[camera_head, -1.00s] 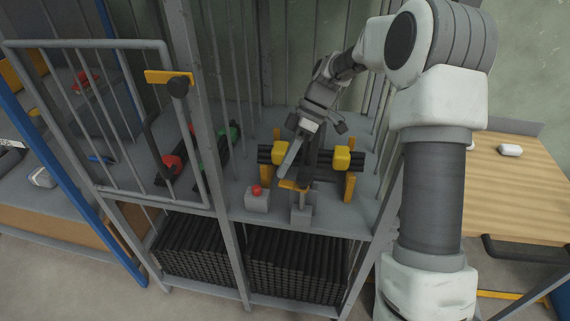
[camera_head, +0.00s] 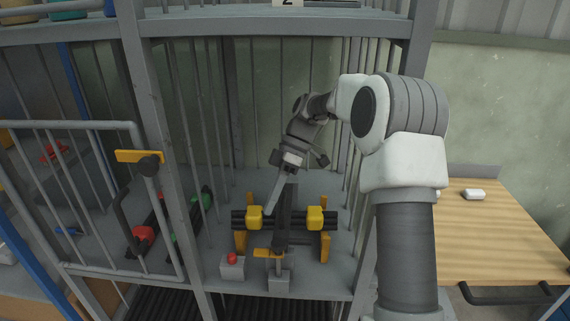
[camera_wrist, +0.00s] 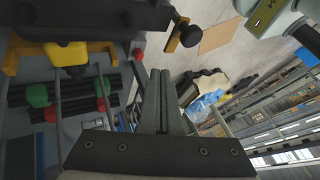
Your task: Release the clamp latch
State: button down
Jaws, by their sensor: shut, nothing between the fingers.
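The clamp stands on the shelf in the cage. My gripper (camera_head: 268,212) is shut and empty. Its long grey fingers point down and left beside the dark arm, above the handle. I cannot tell whether they touch anything. The closed fingers also show in the wrist view (camera_wrist: 161,75), with a yellow block (camera_wrist: 68,55) to their left.
A grey box with a red button (camera_head: 232,258) stands left of the clamp. A barred door (camera_head: 100,200) with a yellow-and-black latch (camera_head: 140,157) is at left. Cage posts (camera_head: 160,150) flank the shelf. A wooden table (camera_head: 490,230) is at right.

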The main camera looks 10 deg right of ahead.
jog(key=p+v, duration=0.2)
jog(key=v, duration=0.7)
jog(key=shift+w+d+r, duration=0.2)
jog(key=shift+r, duration=0.1)
jog(key=shift+s, duration=0.1)
